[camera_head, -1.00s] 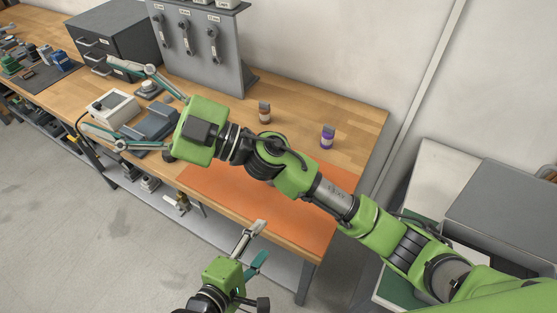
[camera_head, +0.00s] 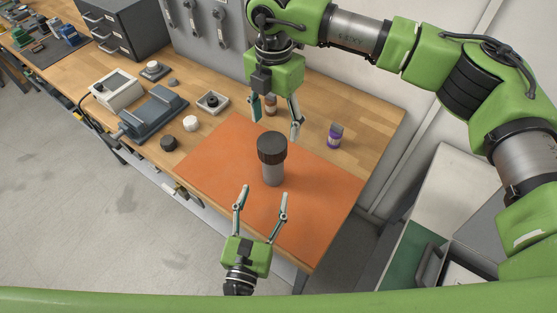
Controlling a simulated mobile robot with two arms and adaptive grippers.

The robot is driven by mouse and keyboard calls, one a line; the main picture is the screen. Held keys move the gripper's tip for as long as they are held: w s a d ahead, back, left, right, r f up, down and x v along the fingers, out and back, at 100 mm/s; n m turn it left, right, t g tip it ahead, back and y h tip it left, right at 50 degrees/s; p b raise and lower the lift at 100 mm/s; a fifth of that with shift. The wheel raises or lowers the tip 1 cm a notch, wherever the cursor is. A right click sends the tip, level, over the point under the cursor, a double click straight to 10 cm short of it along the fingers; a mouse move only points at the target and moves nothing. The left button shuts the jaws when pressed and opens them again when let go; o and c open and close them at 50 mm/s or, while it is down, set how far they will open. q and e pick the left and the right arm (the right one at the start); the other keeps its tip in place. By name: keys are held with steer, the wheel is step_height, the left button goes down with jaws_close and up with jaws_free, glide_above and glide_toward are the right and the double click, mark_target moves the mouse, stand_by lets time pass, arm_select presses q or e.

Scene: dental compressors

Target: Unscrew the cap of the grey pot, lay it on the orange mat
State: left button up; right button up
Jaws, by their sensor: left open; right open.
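The grey pot (camera_head: 272,174) stands upright on the orange mat (camera_head: 215,160). Its dark ribbed cap (camera_head: 272,147) sits on top of it. My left gripper (camera_head: 262,192) is open and empty in front of the pot, its two fingers pointing toward the pot's lower part. My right gripper (camera_head: 276,130) is open and empty, pointing down above and behind the cap, with its fingers spread to either side. Whether either gripper touches the pot cannot be told.
A brown bottle (camera_head: 271,106) and a purple-labelled bottle (camera_head: 334,136) stand behind the mat. A dark vise-like device (camera_head: 153,115), a black knob (camera_head: 168,143) and a white round piece (camera_head: 191,124) lie to the left. A grey tool panel (camera_head: 205,35) stands at the back.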

mark_target(270, 169)
arm_select(q)
steer(key=x, duration=0.5)
steer(key=shift+w+a+r, duration=0.2)
steer(key=shift+a+r, duration=0.05)
steer(key=shift+r, duration=0.1)
arm_select(e)
steer(key=shift+s+a+r, duration=0.4)
steer(key=shift+s+a, duration=0.25)
steer(key=shift+s, duration=0.15)
arm_select(q)
steer(key=x, duration=0.6)
steer(key=shift+s+d+f, duration=0.1)
steer(key=shift+d+f, duration=0.1)
arm_select(e)
steer(key=shift+w+d+f, duration=0.25)
steer(key=shift+w+d, duration=0.05)
steer(key=shift+w, duration=0.15)
arm_select(q)
steer(key=shift+w+r, duration=0.1)
steer(key=shift+w, duration=0.15)
arm_select(e)
steer(key=shift+s+a+r, duration=0.15)
steer(key=shift+s, duration=0.1)
steer(key=shift+w, duration=0.1)
